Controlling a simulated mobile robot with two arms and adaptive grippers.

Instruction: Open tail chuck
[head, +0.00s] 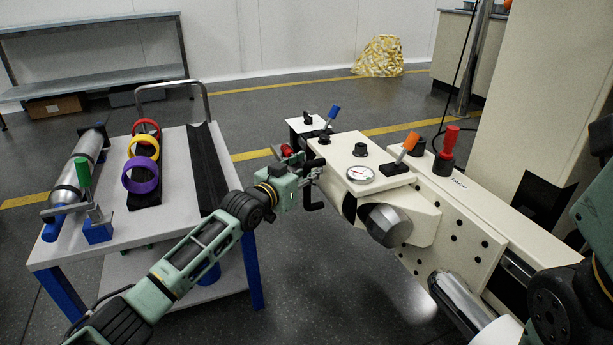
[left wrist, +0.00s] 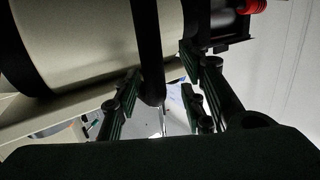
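A cream machine (head: 345,152) stands in the middle of the head view, with a blue lever (head: 333,112), an orange lever (head: 410,142) and a red-topped lever (head: 451,137) on top. Which part is the tail chuck is not clear. My left gripper (head: 317,184) is at the machine's left end. In the left wrist view its fingers (left wrist: 160,100) stand apart, one on each side of a black bar (left wrist: 149,50), with a gap visible on the right. A pale drum-like body (left wrist: 85,45) lies behind. My right gripper is not in view; only part of my right arm shows.
A round gauge (head: 360,173) sits on the machine. Floor between cart and machine is clear.

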